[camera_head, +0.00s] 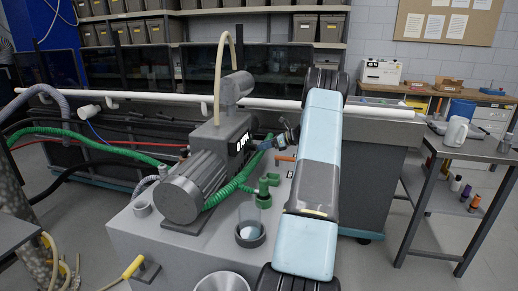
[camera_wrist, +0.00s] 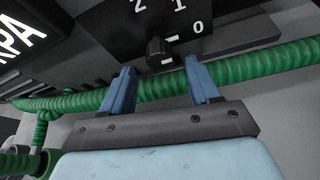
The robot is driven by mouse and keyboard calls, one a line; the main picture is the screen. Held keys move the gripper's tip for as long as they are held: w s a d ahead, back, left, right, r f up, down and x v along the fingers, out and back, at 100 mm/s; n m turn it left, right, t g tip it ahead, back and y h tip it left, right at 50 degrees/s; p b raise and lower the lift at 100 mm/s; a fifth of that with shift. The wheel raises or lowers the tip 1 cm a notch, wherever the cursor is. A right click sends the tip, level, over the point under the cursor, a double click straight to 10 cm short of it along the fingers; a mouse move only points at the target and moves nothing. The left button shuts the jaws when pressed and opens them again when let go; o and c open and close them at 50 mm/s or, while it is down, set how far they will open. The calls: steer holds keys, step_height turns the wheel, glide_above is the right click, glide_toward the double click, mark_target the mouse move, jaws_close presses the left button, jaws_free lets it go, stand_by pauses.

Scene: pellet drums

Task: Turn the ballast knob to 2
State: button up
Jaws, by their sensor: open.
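The ballast knob (camera_wrist: 156,50) is a small dark ribbed knob on a black dial plate (camera_wrist: 115,22) with white numerals 2, 1 and 0, seen in the wrist view. White marks lie beside it and near its lower right edge; which numeral it points to is unclear. My gripper (camera_wrist: 160,65) is open, its two blue fingers apart on either side below the knob, with nothing between them. Whether they touch it I cannot tell. In the head view my gripper (camera_head: 284,137) is beside the grey pump (camera_head: 193,185); the knob cannot be made out there.
A ribbed green hose (camera_wrist: 260,67) runs behind my fingers, close to them. A clear cylinder (camera_head: 249,221) and green fittings (camera_head: 264,192) stand on the grey bench top (camera_head: 135,232). A side table (camera_head: 470,147) is at right.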

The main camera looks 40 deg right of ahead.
mark_target(254, 147)
steer(key=shift+x, duration=1.45)
steer(key=shift+c, duration=0.4)
steer(key=c, duration=0.9)
steer(key=shift+c, duration=0.2)
